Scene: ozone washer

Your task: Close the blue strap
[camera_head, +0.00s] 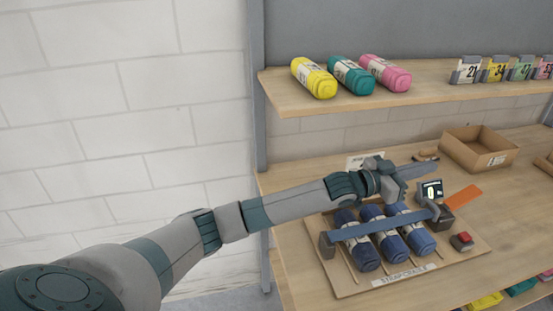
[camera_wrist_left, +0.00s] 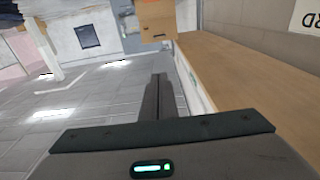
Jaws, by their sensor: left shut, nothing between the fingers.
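The blue strap (camera_head: 375,227) runs across the top of several dark blue rolls (camera_head: 390,246) on a wooden board (camera_head: 345,287). Its left end meets a grey post (camera_head: 327,246). Its right end lies by a dark grey block (camera_head: 440,214); I cannot tell whether it is fastened there. My left gripper (camera_head: 434,168) is above and behind the strap, apart from it, with its fingers pointing right. Its fingers are together and empty, and they also show in the left wrist view (camera_wrist_left: 158,95). My right gripper is not in view.
A small display (camera_head: 431,190), an orange flat piece (camera_head: 463,197) and a red button (camera_head: 462,239) are right of the strap. An open cardboard box (camera_head: 479,150) stands behind. A shelf (camera_head: 430,88) above holds yellow, teal and pink rolls. The table's right side is partly clear.

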